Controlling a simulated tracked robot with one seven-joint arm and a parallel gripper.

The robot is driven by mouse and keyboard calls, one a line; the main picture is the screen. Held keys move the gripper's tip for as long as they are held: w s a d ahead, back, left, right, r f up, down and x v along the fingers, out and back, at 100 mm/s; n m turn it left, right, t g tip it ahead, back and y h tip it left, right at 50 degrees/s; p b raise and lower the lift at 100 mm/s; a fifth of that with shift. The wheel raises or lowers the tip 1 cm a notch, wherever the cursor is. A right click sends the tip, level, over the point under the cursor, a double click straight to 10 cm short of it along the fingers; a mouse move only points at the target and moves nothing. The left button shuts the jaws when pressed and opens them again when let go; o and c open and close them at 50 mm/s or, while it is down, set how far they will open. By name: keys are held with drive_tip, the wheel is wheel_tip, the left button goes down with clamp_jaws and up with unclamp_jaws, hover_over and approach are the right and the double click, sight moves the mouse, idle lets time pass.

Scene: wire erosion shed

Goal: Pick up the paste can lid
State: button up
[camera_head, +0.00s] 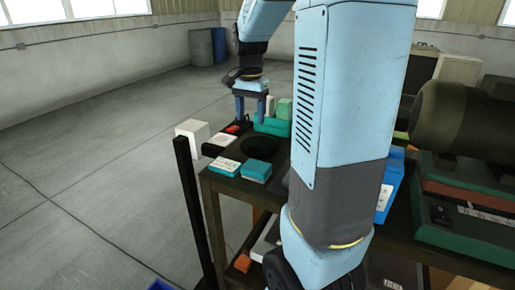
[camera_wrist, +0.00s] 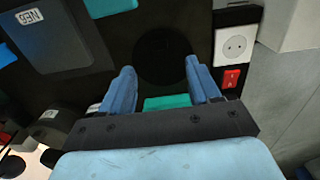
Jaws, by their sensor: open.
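A flat, dark round disc, which looks like the paste can lid (camera_head: 259,147), lies on the dark bench top (camera_head: 225,184). In the wrist view the lid (camera_wrist: 160,57) is black on black and its edge is hard to make out. My gripper (camera_head: 250,118) points down above the bench, at the far side of the lid in the head view. In the wrist view my gripper (camera_wrist: 160,67) has its blue fingers spread wide, with the lid showing between and beyond the tips. Nothing is held between them.
Two teal boxes (camera_head: 256,171) lie at the near side of the lid. A white-and-black block (camera_head: 218,144) and a white box (camera_head: 193,132) are to its left. Green boxes (camera_head: 284,108) stand behind. A teal block (camera_wrist: 166,102) shows between my fingers. A grinder (camera_head: 452,115) stands right.

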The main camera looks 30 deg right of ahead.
hover_over(253, 146)
drive_tip(key=f, duration=0.5)
drive_tip(key=shift+a+f, duration=0.2)
drive_tip(key=shift+a, duration=0.15)
drive_tip(key=shift+w+d+f, duration=0.1)
drive_tip(key=shift+d+f, duration=0.1)
drive_tip(key=shift+f, duration=1.15)
drive_tip(key=shift+d+f, duration=0.2)
drive_tip(key=shift+f, duration=1.15)
drive_tip(key=shift+c, duration=0.3)
clamp_jaws()
drive_tip(key=shift+r, duration=0.15)
